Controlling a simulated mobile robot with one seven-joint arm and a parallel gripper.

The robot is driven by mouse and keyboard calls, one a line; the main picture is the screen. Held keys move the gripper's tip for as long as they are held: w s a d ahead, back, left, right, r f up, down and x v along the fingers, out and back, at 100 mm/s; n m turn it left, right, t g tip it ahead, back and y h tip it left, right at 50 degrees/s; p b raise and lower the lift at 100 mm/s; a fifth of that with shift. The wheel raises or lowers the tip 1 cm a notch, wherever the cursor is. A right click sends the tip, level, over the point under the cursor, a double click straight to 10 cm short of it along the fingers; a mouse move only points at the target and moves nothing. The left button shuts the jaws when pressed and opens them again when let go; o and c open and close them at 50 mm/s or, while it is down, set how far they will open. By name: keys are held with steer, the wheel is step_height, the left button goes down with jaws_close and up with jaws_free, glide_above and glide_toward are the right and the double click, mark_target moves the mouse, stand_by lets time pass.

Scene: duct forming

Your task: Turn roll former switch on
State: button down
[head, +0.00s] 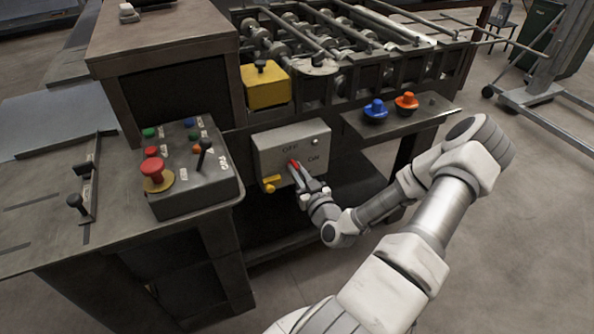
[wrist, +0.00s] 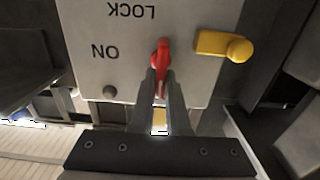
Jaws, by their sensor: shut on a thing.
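The roll former switch is a red handle (head: 293,164) on the front of a light grey switch box (head: 268,146). In the head view, OFF is printed above the handle and ON to its right. In the wrist view, the red handle (wrist: 162,56) stands about upright in the picture, with upside-down LOCK above it and ON to its left. My gripper (head: 300,174) is at the box front, shut on the red handle. I cannot tell exactly which mark the handle points to.
A yellow lever (wrist: 225,46) sits beside the handle on the box. A control box (head: 190,170) with buttons and a red stop knob stands at left. Blue (head: 375,109) and orange (head: 406,101) knobs lie on the shelf at right. The rollers are behind.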

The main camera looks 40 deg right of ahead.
steer(key=m, duration=0.5)
steer(key=shift+d+b, duration=0.35)
steer(key=shift+s+d+f+m, duration=0.15)
steer(key=shift+f+m, duration=0.1)
steer(key=shift+m, duration=1.9)
steer(key=shift+w+d+f+m, duration=0.1)
steer(key=shift+f+m, duration=0.1)
steer(key=shift+m, duration=1.9)
steer(key=shift+s+d+f+m, duration=0.15)
steer(key=shift+f+m, duration=0.1)
steer(key=shift+m, duration=1.9)
steer(key=c, duration=0.9)
jaws_free()
steer(key=shift+w, duration=0.1)
